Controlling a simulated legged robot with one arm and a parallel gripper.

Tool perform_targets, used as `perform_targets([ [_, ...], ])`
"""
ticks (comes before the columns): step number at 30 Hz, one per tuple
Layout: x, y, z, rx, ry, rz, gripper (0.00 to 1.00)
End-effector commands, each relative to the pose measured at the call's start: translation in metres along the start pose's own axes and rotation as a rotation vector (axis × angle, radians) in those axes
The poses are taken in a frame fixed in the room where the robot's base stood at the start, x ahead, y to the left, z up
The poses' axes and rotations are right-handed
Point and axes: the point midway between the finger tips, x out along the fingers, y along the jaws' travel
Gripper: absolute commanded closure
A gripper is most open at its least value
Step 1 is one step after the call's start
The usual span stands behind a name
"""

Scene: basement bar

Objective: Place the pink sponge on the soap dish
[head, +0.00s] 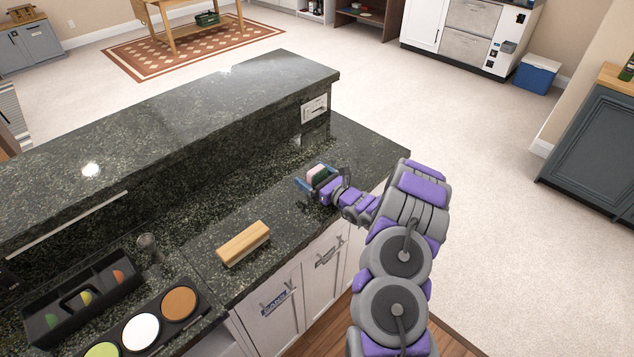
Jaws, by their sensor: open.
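The pink sponge (317,172) is a small pink block on the dark granite counter, at the far right end, with a dark green part against its near side. My gripper (314,182) is open and right at the sponge, reaching in from the right. A blue edge (303,185) shows at the left of the sponge; at this size I cannot tell whether it belongs to the soap dish or to my gripper. The soap dish is not clearly made out. I cannot tell whether the sponge touches my fingers or what lies beneath it.
A wooden-topped brush or block (243,243) lies on the counter to the left. A black caddy (83,307) and a tray of coloured discs (141,331) stand at lower left. A raised granite ledge (190,105) runs behind. Counter between brush and gripper is clear.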

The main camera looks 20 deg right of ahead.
Motion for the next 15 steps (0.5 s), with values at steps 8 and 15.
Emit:
perform_targets([
  [8,-0.0006,-0.0006,0.0,0.0,0.0,-0.001,0.16],
  [15,-0.0007,-0.0007,0.0,0.0,0.0,-0.001,0.39],
])
